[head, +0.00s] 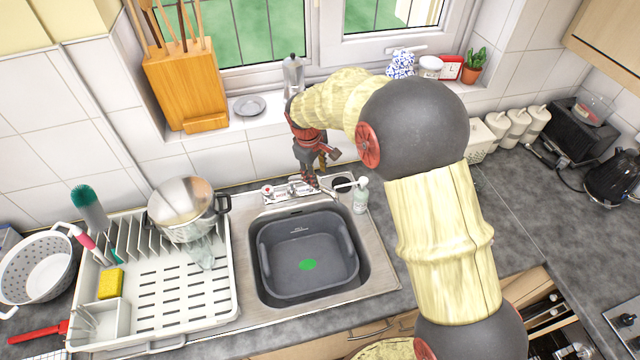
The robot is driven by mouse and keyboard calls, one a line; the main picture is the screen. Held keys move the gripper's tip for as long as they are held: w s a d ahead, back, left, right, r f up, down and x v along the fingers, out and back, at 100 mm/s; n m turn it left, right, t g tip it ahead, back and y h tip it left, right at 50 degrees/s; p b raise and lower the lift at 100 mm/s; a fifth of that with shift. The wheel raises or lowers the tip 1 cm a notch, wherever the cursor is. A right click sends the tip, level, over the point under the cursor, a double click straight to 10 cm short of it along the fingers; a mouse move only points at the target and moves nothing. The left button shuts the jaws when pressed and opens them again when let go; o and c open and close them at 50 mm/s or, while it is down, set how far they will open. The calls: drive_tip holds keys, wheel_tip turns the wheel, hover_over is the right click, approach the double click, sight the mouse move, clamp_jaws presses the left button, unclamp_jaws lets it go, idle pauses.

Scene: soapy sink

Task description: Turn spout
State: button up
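The chrome tap (290,190) stands on the back rim of the steel sink (378,250). Its body shows as a low, shiny piece with a small red mark. The spout is small here and partly hidden by my gripper, so I cannot tell its exact direction. My gripper (314,180) points down at the tap from above, just behind the basin. Its fingers overlap the tap in the picture. I cannot tell whether they touch the spout, or whether they are open or shut.
A grey tub (300,275) with a green patch sits in the sink. A soap bottle (360,196) stands right of the tap. A white dish rack (225,300) with a lidded pot (180,200) is at left. A moka pot (293,75) stands on the sill behind my gripper.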

drive_tip(key=f, duration=0.2)
drive_tip(key=w+f, duration=0.1)
drive_tip(key=f, duration=0.2)
drive_tip(key=d+f, duration=0.1)
drive_tip(key=f, duration=0.1)
drive_tip(key=shift+w+f, duration=0.15)
drive_tip(key=shift+c, duration=0.2)
clamp_jaws()
idle(0.6)
